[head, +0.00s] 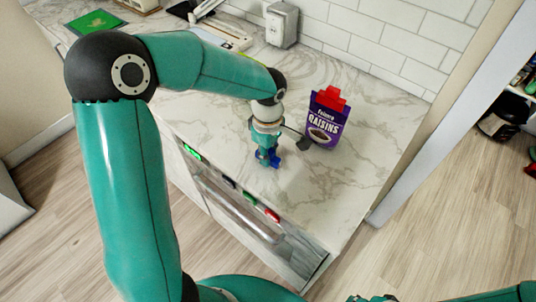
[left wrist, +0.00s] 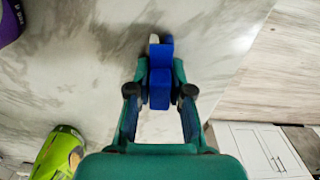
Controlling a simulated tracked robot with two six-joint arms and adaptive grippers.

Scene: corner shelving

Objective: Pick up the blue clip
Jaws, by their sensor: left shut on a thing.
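The blue clip (left wrist: 160,75) is between the fingers of my left gripper (left wrist: 160,92) in the left wrist view. Both fingertips press on its sides, and its far end sticks out past them. In the head view my left gripper (head: 267,153) points down over the marble counter near its front edge, and the clip (head: 273,160) shows as blue at its tips. I cannot tell whether the clip touches the counter. Only cut-off teal parts of my right arm show along the bottom edge; its jaws cannot be made out.
Several coloured pieces, one red (head: 271,215), line the counter's front. A grey appliance (head: 282,24) stands at the back by the tiled wall. Bare counter (head: 350,170) lies to the right.

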